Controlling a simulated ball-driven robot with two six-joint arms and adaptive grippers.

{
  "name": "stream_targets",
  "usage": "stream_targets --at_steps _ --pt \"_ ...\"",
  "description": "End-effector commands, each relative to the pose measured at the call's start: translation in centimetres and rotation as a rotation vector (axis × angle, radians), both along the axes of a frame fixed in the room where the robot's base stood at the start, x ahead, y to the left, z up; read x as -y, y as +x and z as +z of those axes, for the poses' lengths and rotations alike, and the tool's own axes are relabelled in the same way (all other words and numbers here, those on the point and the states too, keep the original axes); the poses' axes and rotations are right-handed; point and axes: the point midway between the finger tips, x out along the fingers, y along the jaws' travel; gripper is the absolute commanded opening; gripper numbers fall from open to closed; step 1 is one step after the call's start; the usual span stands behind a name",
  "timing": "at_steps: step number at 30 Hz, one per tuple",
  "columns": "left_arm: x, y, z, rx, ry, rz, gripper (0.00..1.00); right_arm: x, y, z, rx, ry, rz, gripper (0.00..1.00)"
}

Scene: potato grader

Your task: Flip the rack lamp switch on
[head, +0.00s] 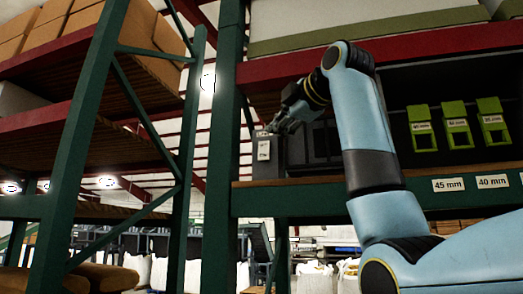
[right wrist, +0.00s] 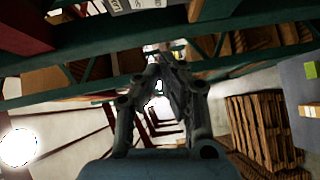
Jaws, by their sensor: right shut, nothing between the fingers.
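A grey box (head: 267,164) with a pale plate on its front (head: 264,149) stands at the left end of the rack shelf, beside the green upright; it looks like the switch box. The switch lever is too small to make out. My right gripper (head: 272,128) is shut and empty, at the upper edge of this box in the head view; I cannot tell whether it touches. In the right wrist view its fingers (right wrist: 160,58) come together, with no switch clearly seen between them. My left gripper is not in view.
Three green holders (head: 456,128) stand on the dark shelf at the right, above size labels (head: 448,184). A green rack upright (head: 224,150) stands just left of the grey box. Another rack with cardboard boxes (head: 140,40) is at the left. Stacked wooden pallets (right wrist: 262,130) show in the right wrist view.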

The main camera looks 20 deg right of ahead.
Motion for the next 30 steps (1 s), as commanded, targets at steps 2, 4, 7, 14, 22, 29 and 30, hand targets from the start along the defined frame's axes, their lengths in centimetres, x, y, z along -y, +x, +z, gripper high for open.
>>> stream_targets --at_steps 2,4,7,14,22,29,30 --pt "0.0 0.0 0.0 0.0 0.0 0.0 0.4 0.0 0.1 0.0 -0.001 0.0 0.0 0.0" --pt "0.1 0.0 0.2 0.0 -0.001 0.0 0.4 -0.1 0.3 0.0 -0.002 0.001 0.0 0.0" --pt "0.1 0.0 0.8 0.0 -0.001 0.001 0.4 -0.3 1.3 -0.1 -0.004 0.001 0.001 0.0" --pt "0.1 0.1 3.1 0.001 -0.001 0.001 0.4 -1.2 5.7 -0.4 -0.007 0.001 0.002 0.0" --pt "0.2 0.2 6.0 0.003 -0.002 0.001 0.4 -1.3 10.8 -1.0 -0.005 -0.001 -0.002 0.0" --pt "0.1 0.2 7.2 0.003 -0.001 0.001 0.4 0.1 12.8 -1.6 -0.002 -0.001 -0.002 0.0" --pt "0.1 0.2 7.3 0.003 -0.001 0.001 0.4 0.2 12.9 -1.6 -0.002 0.0 -0.001 0.0"
